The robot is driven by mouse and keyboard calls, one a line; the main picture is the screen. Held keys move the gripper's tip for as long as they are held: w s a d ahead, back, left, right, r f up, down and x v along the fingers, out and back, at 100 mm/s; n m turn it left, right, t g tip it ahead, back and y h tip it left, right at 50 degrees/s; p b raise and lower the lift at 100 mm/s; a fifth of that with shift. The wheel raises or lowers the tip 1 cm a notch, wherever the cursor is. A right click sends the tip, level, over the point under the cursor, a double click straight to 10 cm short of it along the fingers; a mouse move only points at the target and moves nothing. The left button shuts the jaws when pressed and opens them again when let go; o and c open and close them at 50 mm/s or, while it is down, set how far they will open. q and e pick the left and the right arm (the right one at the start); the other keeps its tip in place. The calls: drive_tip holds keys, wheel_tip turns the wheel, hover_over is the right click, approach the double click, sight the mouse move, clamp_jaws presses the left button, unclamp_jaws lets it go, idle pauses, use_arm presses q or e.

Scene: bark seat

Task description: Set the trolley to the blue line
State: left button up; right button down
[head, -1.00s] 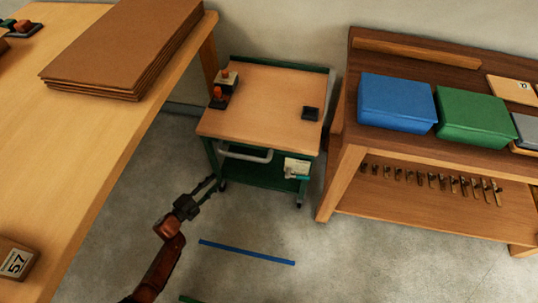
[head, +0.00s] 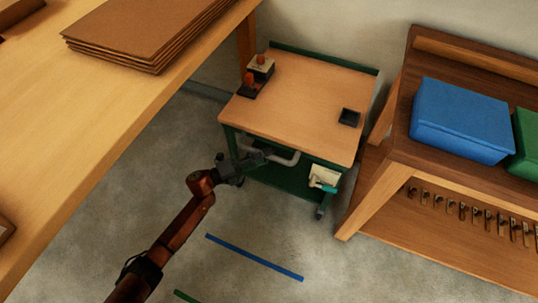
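The trolley (head: 300,108) has a wooden top and a green frame, and stands against the wall between the workbench and the shelf. Its grey handle (head: 285,159) is on the near side. The blue line (head: 254,257) lies on the floor in front of the trolley, with clear floor between them. My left gripper (head: 254,160) is at the left part of the handle, its dark fingers overlapping it. I cannot tell whether they are closed around it. My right gripper is out of view.
A workbench (head: 120,110) with stacked brown boards (head: 150,30) is on the left. A wooden shelf (head: 385,185) with a blue bin (head: 462,118) and a green bin (head: 528,140) stands close on the right. A green line (head: 186,296) shows at the bottom edge. Small items sit on the trolley.

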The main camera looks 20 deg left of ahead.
use_arm(q)
drive_tip(key=shift+w+d+r, duration=0.1)
drive_tip(key=shift+w+d, duration=0.05)
clamp_jaws()
idle(0.4)
